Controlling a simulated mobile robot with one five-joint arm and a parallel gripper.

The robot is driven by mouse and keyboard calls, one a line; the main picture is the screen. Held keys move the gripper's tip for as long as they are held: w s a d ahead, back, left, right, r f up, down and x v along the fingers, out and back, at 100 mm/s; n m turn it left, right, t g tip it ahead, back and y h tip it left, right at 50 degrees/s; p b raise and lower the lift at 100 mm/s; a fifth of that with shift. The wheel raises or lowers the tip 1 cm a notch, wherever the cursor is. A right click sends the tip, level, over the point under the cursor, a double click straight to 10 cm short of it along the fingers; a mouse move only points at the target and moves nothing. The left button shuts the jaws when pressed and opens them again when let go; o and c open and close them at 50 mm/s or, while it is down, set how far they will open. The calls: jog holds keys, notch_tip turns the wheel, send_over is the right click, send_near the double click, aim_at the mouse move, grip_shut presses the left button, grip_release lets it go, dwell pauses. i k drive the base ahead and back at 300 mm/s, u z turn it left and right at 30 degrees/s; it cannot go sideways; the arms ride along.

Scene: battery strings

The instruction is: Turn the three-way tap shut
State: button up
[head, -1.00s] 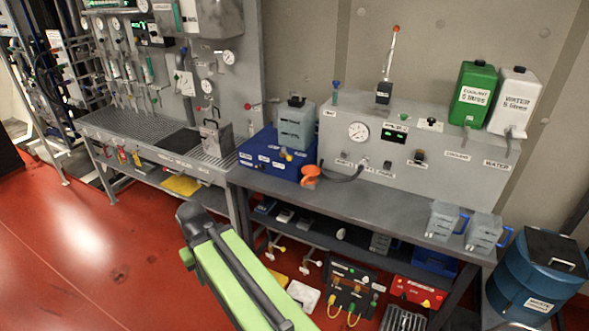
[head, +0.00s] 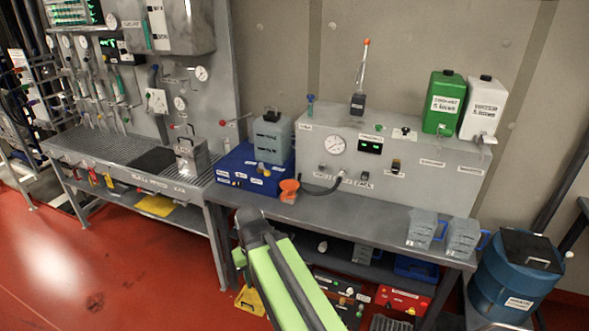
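I cannot tell for sure which fitting is the three-way tap. A small white plate with a dark lever (head: 157,101) sits on the grey wall panel at the left. All are too small to read a position. My green arm rises from the bottom edge, its dark joint in front of the bench. My gripper is not visible, and nothing held can be seen.
A grey bench (head: 335,218) carries a blue box (head: 240,180), an orange funnel (head: 289,190) and clear jugs (head: 422,229). Green (head: 444,102) and white (head: 482,107) canisters stand on the gauge box. A blue drum (head: 515,280) stands at right. The red floor is open at left.

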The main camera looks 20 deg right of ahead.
aim_at(267, 173)
jog(key=z, duration=0.45)
jog(key=i, duration=1.1)
jog(key=u, duration=0.1)
